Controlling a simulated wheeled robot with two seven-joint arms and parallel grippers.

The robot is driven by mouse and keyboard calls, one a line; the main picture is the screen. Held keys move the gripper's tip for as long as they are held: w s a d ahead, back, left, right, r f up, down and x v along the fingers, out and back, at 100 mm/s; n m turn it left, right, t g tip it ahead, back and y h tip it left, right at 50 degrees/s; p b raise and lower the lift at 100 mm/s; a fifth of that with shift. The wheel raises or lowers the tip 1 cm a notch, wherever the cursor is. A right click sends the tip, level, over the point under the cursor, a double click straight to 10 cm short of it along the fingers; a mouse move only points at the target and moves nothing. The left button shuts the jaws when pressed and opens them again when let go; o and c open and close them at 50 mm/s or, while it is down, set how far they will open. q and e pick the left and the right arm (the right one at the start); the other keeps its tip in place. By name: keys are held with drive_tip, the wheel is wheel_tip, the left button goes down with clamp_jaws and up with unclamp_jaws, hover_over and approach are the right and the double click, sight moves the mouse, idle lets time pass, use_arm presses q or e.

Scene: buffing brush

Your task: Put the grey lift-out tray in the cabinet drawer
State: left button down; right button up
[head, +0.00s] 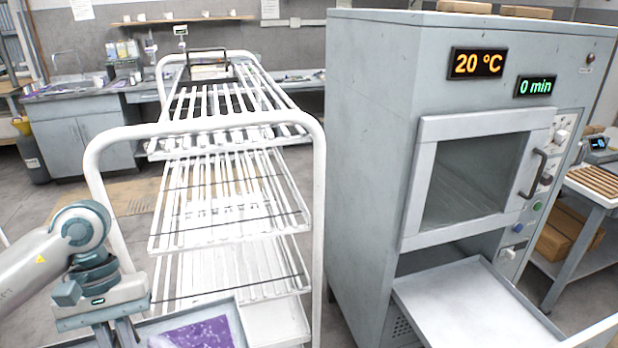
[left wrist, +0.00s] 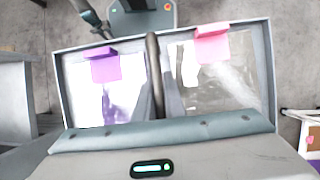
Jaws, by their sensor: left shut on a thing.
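The grey lift-out tray (left wrist: 268,62) fills the left wrist view, with two compartments split by a dark middle bar (left wrist: 154,75). One compartment holds a purple-tagged clear bag (left wrist: 115,95), the other a pink-tagged one (left wrist: 215,80). In the head view only a corner of the tray (head: 241,325) shows at the bottom edge. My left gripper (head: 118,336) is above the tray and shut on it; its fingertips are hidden. The cabinet drawer (head: 480,308) is pulled out below the cabinet window, its visible floor bare. My right gripper is not in view.
A white slatted rack trolley (head: 205,120) stands behind the tray, its tubular frame close to my left arm. The grey cabinet (head: 375,150) is right of it, its windowed door (head: 475,175) above the drawer. A side table (head: 590,190) stands at far right.

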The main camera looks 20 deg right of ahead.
use_arm(q)
drive_tip(key=shift+m+y, duration=0.3)
drive_tip(key=shift+m, duration=0.4)
drive_tip(key=a+f, duration=0.2)
drive_tip(key=f, duration=0.1)
drive_tip(key=shift+s+a+f, duration=0.1)
drive_tip(key=shift+a+f, duration=0.05)
drive_tip(key=shift+a, duration=0.1)
drive_tip(key=shift+d, duration=0.1)
